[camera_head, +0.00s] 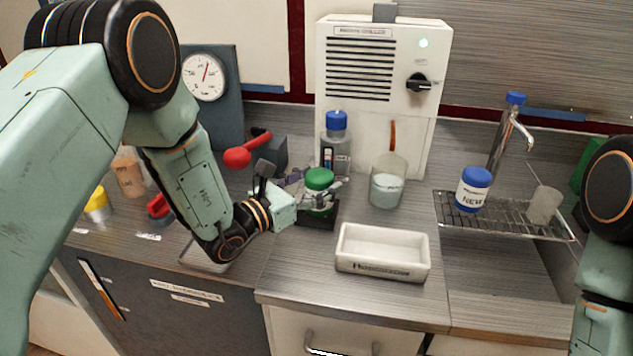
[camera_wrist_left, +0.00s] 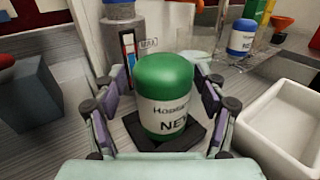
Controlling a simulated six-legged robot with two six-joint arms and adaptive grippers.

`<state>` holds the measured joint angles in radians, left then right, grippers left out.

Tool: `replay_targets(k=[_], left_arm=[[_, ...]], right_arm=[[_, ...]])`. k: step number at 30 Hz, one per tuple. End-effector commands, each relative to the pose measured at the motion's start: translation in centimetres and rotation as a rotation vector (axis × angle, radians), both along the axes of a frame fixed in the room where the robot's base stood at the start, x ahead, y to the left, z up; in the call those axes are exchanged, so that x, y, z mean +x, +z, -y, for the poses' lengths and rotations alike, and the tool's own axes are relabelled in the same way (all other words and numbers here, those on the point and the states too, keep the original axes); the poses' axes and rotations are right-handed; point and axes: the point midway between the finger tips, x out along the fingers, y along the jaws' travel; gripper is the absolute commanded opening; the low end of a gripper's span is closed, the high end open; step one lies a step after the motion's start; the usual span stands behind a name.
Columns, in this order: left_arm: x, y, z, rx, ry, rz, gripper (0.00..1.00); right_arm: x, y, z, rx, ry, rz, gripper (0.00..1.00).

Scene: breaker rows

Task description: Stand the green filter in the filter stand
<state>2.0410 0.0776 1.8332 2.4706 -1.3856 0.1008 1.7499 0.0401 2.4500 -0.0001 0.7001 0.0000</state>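The green filter (camera_head: 319,187) has a green cap and a white label, and it stands upright in the black filter stand (camera_head: 318,219). In the left wrist view the filter (camera_wrist_left: 165,92) sits midway between my fingers, with its foot in the dark stand (camera_wrist_left: 158,140). My left gripper (camera_head: 311,189) reaches in from the left, with one finger on each side of the filter. In the left wrist view the gripper (camera_wrist_left: 164,98) looks open, with narrow gaps between its pads and the filter. The right gripper is out of view.
A white tray (camera_head: 382,252) lies just right and in front of the stand. A blue-capped bottle (camera_head: 336,145) and a beaker (camera_head: 387,182) stand behind. A red-knobbed lever (camera_head: 238,157) is near my left wrist. A blue-capped filter (camera_head: 473,190) stands on the rack at right.

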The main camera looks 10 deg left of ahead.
Motion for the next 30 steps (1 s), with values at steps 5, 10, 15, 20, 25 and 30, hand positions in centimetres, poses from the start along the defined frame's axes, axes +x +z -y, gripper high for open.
replay_targets(k=[5,10,15,20,25,30], left_arm=[[0.0,0.0,0.0,0.0,-0.001,0.0,0.77],[-0.1,0.1,0.0,0.0,0.0,0.0,0.77],[-1.5,0.0,-1.2,-0.001,0.003,-0.003,0.77],[-4.1,0.0,-3.0,-0.003,0.005,-0.004,0.77],[-6.5,0.1,-4.5,-0.003,0.005,-0.002,0.77],[-8.3,0.1,-5.8,-0.002,0.004,-0.002,0.77]], right_arm=[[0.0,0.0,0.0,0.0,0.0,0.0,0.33],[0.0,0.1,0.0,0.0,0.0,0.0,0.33],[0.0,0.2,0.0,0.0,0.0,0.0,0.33],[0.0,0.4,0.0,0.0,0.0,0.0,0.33],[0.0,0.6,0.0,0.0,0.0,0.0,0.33],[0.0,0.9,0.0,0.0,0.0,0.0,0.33]])
